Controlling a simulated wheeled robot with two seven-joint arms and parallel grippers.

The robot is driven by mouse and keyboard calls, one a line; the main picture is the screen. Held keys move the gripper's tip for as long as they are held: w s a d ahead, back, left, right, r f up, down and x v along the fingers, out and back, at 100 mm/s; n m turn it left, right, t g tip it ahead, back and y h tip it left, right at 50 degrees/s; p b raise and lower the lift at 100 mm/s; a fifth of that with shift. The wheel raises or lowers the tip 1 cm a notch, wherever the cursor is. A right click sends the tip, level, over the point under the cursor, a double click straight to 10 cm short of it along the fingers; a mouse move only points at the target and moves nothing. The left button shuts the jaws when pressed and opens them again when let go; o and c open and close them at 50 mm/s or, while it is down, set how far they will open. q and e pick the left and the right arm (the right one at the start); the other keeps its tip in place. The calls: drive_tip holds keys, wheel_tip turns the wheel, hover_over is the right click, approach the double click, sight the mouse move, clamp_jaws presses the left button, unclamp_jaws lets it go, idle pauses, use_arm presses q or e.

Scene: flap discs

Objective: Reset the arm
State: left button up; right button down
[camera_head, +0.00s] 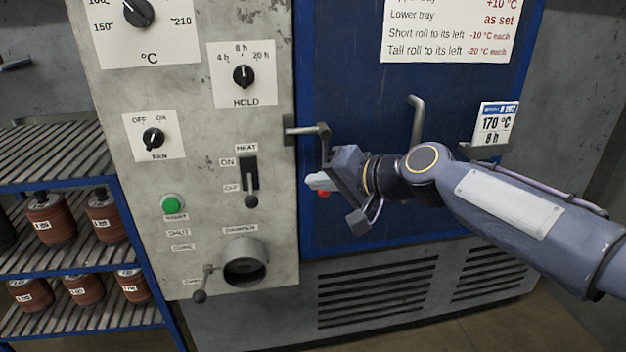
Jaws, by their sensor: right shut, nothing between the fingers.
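My right arm reaches in from the right edge, across the front of the blue oven door (345,75). Its gripper (318,182) points left, just in front of the door's left edge near the grey control panel (205,110). The gripper is shut and empty, and it appears apart from the panel's controls. A small red spot (324,194) shows beside the fingers; I cannot tell what it belongs to. My left gripper is not in view.
The panel bears dials, a heat switch (250,180), a green start button (172,204) and a damper lever (203,285). Grey handles (417,115) stick out from the door. A card (494,122) reads 170 °C, 8 h. Left shelves (50,160) hold brown rolls (45,218).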

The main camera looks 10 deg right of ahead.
drive_tip(key=s+d+f+n+g+h, duration=0.1)
drive_tip(key=s+d+f+g, duration=0.15)
drive_tip(key=s+f, duration=0.5)
drive_tip(key=s+d+f+n+g+h, duration=0.1)
drive_tip(key=s+d+f+h, duration=0.3)
drive_tip(key=s, duration=0.7)
drive_tip(key=s+d+f+n+g+y, duration=0.1)
drive_tip(key=s+d+f, duration=0.1)
drive_tip(key=s+f, duration=0.65)
wheel_tip(320, 180, up, 16)
drive_tip(key=s+p, duration=0.1)
drive_tip(key=p, duration=1.4)
drive_tip(key=shift+s+f+h, duration=0.15)
drive_tip(key=shift+f+h, duration=0.1)
drive_tip(key=shift+h, duration=0.05)
drive_tip(key=shift+d, duration=0.1)
